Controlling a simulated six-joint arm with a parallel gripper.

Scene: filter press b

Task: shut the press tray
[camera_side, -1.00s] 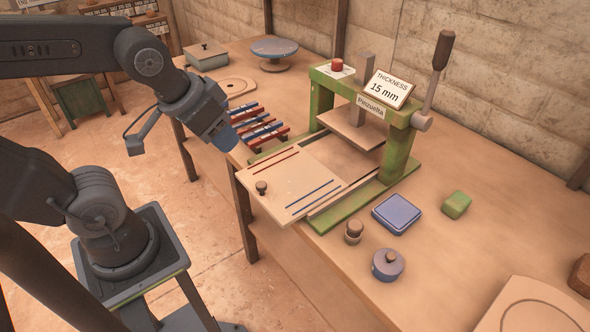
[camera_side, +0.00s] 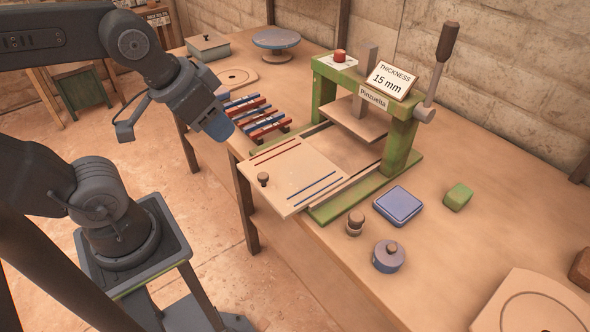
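The press tray (camera_side: 281,185) is a pale wooden board with red and blue stripes and a small dark knob (camera_side: 263,180) near its outer end. It sticks out of the green press frame (camera_side: 402,140), past the table's front edge. Its inner end lies near the opening under the raised pressing plate (camera_side: 352,120).
A rack of red and blue bars (camera_side: 256,118) stands beside the tray, close to my gripper. A blue square box (camera_side: 398,205), a green block (camera_side: 458,196), a small wooden knobbed piece (camera_side: 355,222) and a round blue pot (camera_side: 388,257) stand right of the press.

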